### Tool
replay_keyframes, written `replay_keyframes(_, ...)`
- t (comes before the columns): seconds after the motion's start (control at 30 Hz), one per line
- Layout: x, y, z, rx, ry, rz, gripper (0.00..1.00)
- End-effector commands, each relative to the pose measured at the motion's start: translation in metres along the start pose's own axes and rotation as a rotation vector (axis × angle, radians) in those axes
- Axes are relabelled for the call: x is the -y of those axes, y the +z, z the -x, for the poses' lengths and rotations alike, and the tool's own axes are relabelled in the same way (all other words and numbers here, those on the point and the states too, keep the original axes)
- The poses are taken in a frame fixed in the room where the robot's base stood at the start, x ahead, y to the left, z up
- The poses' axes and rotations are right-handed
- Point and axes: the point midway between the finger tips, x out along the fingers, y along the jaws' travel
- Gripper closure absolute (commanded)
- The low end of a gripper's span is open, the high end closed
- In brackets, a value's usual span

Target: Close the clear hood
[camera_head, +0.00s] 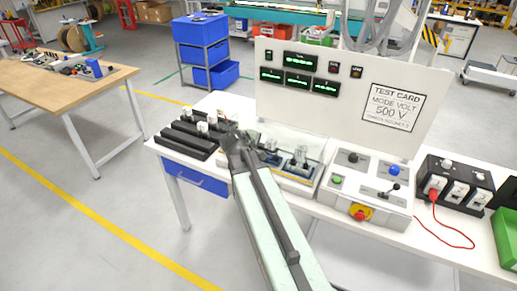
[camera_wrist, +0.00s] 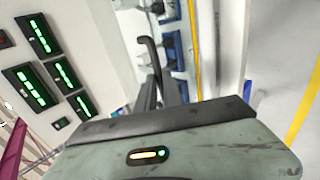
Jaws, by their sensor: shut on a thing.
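The clear hood (camera_head: 314,146) belongs to the test fixture on the white bench, below the display panel. It is see-through, and its outline is faint, so I cannot tell its exact angle. My gripper (camera_head: 238,140) is at the fixture's left side, beside the black rack. In the wrist view my gripper (camera_wrist: 158,88) is shut on a dark bent bar (camera_wrist: 150,52), which looks like the hood's handle. My own arm hides part of the fixture's front left.
A black rack with white plugs (camera_head: 190,137) stands left of the fixture. A control box (camera_head: 365,185) with buttons and a lever stands to the right. The upright panel (camera_head: 345,70) rises behind. A socket block with a red cable (camera_head: 455,185) is farther right.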

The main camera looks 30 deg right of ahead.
Motion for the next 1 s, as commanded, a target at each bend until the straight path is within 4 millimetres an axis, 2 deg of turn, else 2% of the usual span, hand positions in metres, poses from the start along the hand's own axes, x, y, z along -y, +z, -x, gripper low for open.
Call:
replay_keyframes(0.03,-0.001,0.003,-0.001,0.007,0.001,0.000,0.81)
replay_keyframes(0.1,-0.001,0.003,-0.001,0.007,0.001,0.000,0.68)
replay_keyframes(0.5,-0.001,0.002,0.004,0.003,0.001,0.001,0.68)
replay_keyframes(0.67,-0.004,0.002,0.027,0.002,0.001,0.001,0.68)
replay_keyframes(0.9,-0.004,0.003,0.074,0.003,0.000,0.002,0.68)
replay_keyframes(1.0,-0.002,0.002,0.080,0.005,0.000,0.001,0.68)
